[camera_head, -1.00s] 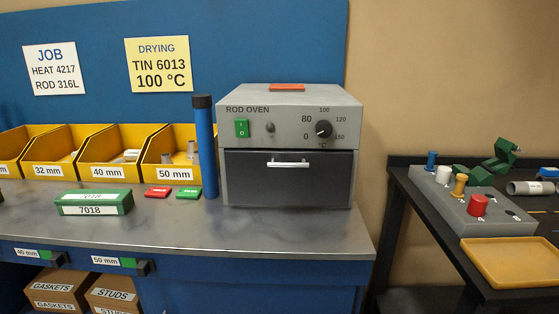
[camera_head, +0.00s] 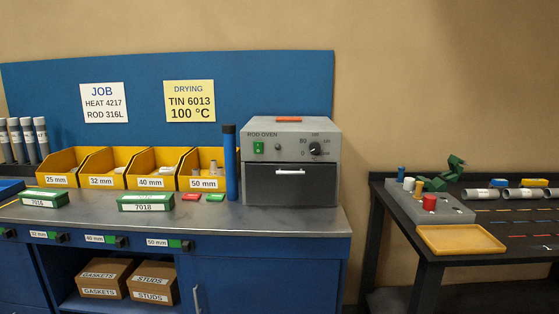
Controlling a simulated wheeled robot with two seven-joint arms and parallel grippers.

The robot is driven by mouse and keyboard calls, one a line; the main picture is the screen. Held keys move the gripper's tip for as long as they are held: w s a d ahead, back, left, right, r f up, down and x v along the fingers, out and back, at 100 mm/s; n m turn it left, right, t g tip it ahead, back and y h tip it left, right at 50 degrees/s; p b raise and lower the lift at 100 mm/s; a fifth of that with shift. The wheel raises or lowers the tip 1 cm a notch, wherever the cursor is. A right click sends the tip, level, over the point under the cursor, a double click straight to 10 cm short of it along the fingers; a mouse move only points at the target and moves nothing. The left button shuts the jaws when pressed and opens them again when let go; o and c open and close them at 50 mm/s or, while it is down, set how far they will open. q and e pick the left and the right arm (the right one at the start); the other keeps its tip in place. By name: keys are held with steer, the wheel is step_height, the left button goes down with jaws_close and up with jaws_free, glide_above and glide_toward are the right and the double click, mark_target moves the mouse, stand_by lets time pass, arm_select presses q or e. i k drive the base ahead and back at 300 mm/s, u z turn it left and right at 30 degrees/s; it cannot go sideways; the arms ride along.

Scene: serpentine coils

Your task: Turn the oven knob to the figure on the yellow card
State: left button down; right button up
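The rod oven (camera_head: 290,162) is a grey box with a dark door, at the right end of the blue bench. Its black knob (camera_head: 315,148) is at the upper right of the front, inside a dial with marks that include 80 and 0. The pointer direction is too small to read surely. The yellow card (camera_head: 189,101) on the blue back panel reads DRYING, TIN 6013, 100 °C. A green rocker switch (camera_head: 258,148) is at the oven's upper left. Neither of my grippers shows in the head view.
A blue tube with a black cap (camera_head: 231,165) stands just left of the oven. Red and green small boxes (camera_head: 215,198) lie before it. Yellow bins (camera_head: 152,168) line the bench. A dark table (camera_head: 440,262) with a yellow tray (camera_head: 461,239) stands right, across a gap.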

mark_target(314, 148)
steer(key=z, duration=1.5)
steer(key=i, duration=0.8)
steer(key=u, duration=0.95)
